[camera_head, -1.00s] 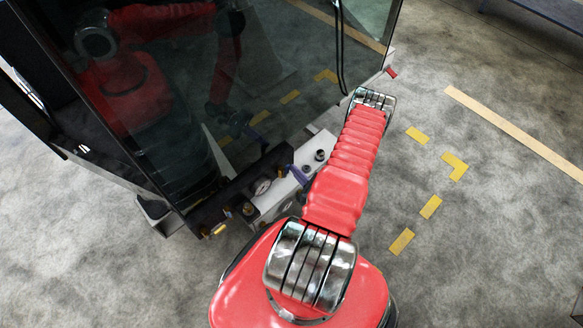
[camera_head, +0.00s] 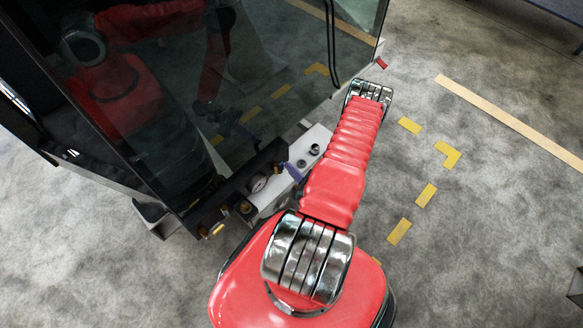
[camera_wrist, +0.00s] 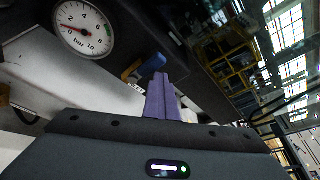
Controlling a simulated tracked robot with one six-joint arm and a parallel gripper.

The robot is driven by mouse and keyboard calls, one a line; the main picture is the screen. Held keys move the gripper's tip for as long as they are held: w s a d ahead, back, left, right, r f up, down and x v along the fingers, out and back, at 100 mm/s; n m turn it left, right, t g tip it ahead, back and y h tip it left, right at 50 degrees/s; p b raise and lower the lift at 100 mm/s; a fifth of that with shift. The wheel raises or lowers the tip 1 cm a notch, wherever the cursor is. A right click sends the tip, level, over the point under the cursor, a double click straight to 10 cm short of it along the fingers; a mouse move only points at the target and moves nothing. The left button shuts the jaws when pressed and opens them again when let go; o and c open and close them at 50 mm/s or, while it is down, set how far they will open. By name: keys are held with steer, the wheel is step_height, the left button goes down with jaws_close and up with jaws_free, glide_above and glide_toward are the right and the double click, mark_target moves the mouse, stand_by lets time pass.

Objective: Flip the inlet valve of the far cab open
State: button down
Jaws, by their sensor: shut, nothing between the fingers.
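The cab (camera_head: 170,110) has dark glass and stands at the left of the head view; I cannot tell whether it is the far one. A pressure gauge sits on the black panel at its foot (camera_head: 258,184), also large in the wrist view (camera_wrist: 84,28). A blue valve lever (camera_wrist: 146,66) sticks out beside the gauge, by a small label that is partly hidden. My gripper, with purple fingers (camera_head: 293,172), is shut and empty. In the wrist view its fingertips (camera_wrist: 160,78) are just below the lever's lower end; I cannot tell whether they touch.
A light metal beam (camera_head: 318,137) with dark knobs runs beside the panel. A yellow-tipped fitting (camera_head: 216,230) is at the panel's near end. Yellow floor dashes (camera_head: 426,194) and a tan strip (camera_head: 510,122) mark open floor at right.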

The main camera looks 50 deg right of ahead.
steer(key=shift+w+a+r+y, duration=0.1)
steer(key=shift+w+a+y, duration=0.1)
steer(key=shift+a+y, duration=0.15)
steer(key=d, duration=0.4)
steer(key=s+a, duration=0.4)
steer(key=s, duration=0.5)
steer(key=shift+s, duration=0.4)
steer(key=shift+f, duration=0.2)
